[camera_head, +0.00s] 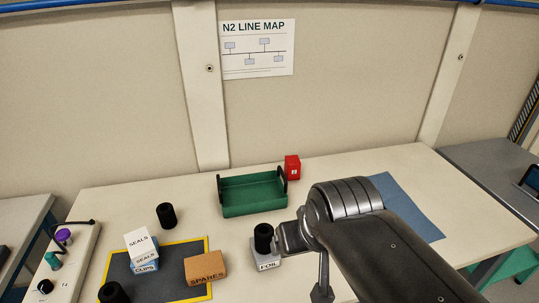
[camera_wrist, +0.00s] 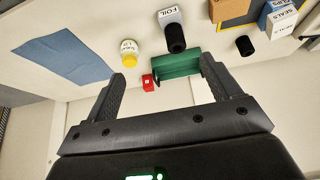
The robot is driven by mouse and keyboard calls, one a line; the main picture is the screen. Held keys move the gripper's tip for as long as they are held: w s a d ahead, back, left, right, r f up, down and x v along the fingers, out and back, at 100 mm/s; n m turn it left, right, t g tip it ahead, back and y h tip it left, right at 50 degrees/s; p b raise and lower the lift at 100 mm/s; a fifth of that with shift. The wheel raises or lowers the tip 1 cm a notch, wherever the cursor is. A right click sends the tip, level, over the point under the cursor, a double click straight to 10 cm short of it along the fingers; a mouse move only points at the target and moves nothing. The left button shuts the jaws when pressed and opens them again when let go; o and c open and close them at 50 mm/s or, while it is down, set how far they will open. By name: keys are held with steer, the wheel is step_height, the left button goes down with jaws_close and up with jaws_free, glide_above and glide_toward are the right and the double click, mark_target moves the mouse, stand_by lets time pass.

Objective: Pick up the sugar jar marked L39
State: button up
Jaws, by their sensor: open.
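A small white jar with a yellow lid (camera_wrist: 130,58) stands on the pale bench in the wrist view, which shows the scene roughly upside down. Its label seems to read SUGAR and a code starting with L; the digits are too small to read. In the head view I cannot see the jar; my arm covers part of the bench. My gripper (camera_wrist: 165,74) is open and empty in the wrist view. The jar shows beyond the left fingertip, apart from it.
A green tray (camera_head: 253,211) and a red box (camera_head: 292,167) stand at the back. A FOIL box (camera_head: 267,265) carries a black cylinder (camera_head: 263,238). A blue cloth (camera_head: 408,208) lies right.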

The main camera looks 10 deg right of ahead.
steer(key=w+d+f+m+h, duration=0.1)
steer(key=w+d+f+m, duration=0.15)
steer(key=w, duration=0.45)
steer(key=w+d+f+m, duration=0.1)
steer(key=w+d+f, duration=0.25)
steer(key=w, duration=0.35)
steer(key=shift+m+g+h, duration=0.5)
steer(key=shift+m+g, duration=0.3)
steer(key=shift+m, duration=0.15)
steer(key=w+d+f, duration=0.2)
steer(key=w+f, duration=0.1)
steer(key=f, duration=0.2)
steer(key=w+d+f, duration=0.3)
steer(key=w+f, duration=0.1)
steer(key=f, duration=0.1)
steer(key=w+d+f, duration=0.2)
steer(key=w+f, duration=0.1)
steer(key=f, duration=0.2)
steer(key=shift+w+d+f, duration=0.3)
steer(key=f, duration=0.1)
steer(key=w+d+f, duration=0.1)
steer(key=w+f, duration=0.1)
steer(key=shift+w+d+f, duration=0.1)
steer(key=shift+d+f, duration=0.1)
steer(key=shift+d, duration=0.05)
steer(key=shift+w+d+f, duration=0.1)
steer(key=shift+w+f, duration=0.1)
steer(key=shift+f, duration=0.3)
